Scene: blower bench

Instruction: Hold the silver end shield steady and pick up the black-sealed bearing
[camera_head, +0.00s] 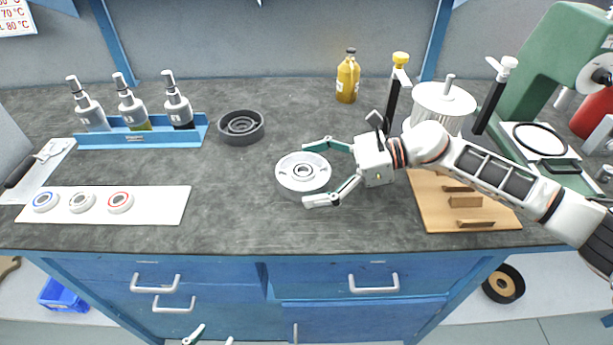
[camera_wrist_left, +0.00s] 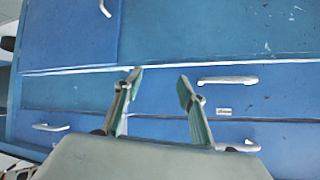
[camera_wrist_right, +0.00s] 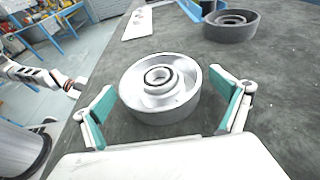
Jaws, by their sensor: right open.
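The silver end shield (camera_head: 302,172), a round dish with a central hub, lies flat on the dark bench top. My right gripper (camera_head: 316,173) is open, with one finger on each side of the end shield. In the right wrist view the end shield (camera_wrist_right: 160,88) sits between the teal fingertips (camera_wrist_right: 166,97), with gaps visible. The bearing with a dark ring (camera_head: 82,202) lies in the middle of a white strip at the left, between a blue-ringed and a red-ringed one. My left gripper (camera_head: 208,336) is open and empty, low before the drawers; its fingers (camera_wrist_left: 158,82) show in its wrist view.
A dark grey round housing (camera_head: 240,127) lies behind the end shield. A blue rack (camera_head: 140,139) of bottles stands at the back left. A yellow bottle (camera_head: 347,76) stands behind. A wooden board (camera_head: 440,210) lies right. Blue drawers (camera_head: 200,285) with handles face my left gripper.

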